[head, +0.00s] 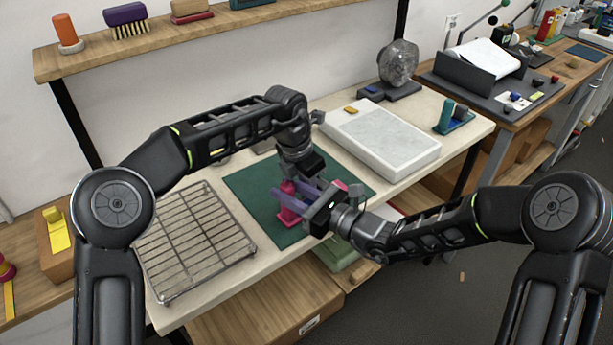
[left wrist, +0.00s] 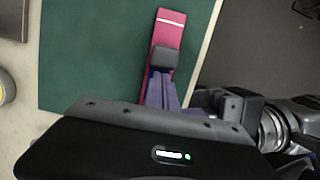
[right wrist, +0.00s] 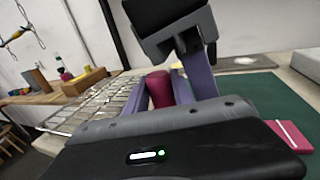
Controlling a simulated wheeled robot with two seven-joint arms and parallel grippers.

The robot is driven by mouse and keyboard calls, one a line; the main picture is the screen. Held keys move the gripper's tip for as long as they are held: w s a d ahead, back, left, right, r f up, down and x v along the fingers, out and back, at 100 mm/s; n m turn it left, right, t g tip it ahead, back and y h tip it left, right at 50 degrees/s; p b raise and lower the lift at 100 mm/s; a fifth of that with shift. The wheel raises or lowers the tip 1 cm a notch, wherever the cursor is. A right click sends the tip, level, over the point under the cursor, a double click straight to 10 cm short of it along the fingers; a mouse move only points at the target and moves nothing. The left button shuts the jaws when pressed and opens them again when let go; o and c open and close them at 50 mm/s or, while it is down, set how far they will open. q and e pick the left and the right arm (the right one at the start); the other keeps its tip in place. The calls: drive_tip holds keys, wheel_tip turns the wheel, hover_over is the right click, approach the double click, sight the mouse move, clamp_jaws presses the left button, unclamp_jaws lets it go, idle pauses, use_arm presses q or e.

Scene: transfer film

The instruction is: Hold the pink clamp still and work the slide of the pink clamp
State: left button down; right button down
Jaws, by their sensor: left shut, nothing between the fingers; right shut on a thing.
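The pink clamp (head: 288,216) stands on the green mat, partly hidden by my grippers. My right gripper (head: 284,196) reaches in from the right, its purple fingers shut on an upright pink part of the clamp. In the right wrist view that rounded pink part (right wrist: 160,89) sits between the fingers. My left gripper (left wrist: 163,70) points down over the clamp, shut and empty. In the left wrist view its fingertips overlap a long pink bar (left wrist: 171,28) with a white line across it. I cannot tell whether they touch it. The slide is not clearly seen.
The green mat (head: 245,185) lies on a pale bench. A wire rack (head: 195,240) is left of it, a white slab (head: 380,138) behind right. My forearms cross close above the mat.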

sight(321, 184)
use_arm(q)
drive_tip(key=shift+f, duration=0.25)
drive_tip(key=shift+w+d, duration=0.85)
drive_tip(key=shift+d, duration=0.25)
drive_tip(key=shift+w+d, duration=0.85)
drive_tip(key=shift+d, duration=0.2)
drive_tip(key=v, duration=0.7)
drive_tip(key=shift+r, duration=0.25)
drive_tip(key=shift+s+a+r, duration=0.15)
drive_tip(key=shift+s+r, duration=0.05)
drive_tip(key=shift+r, duration=0.15)
drive_tip(key=shift+v, duration=0.9)
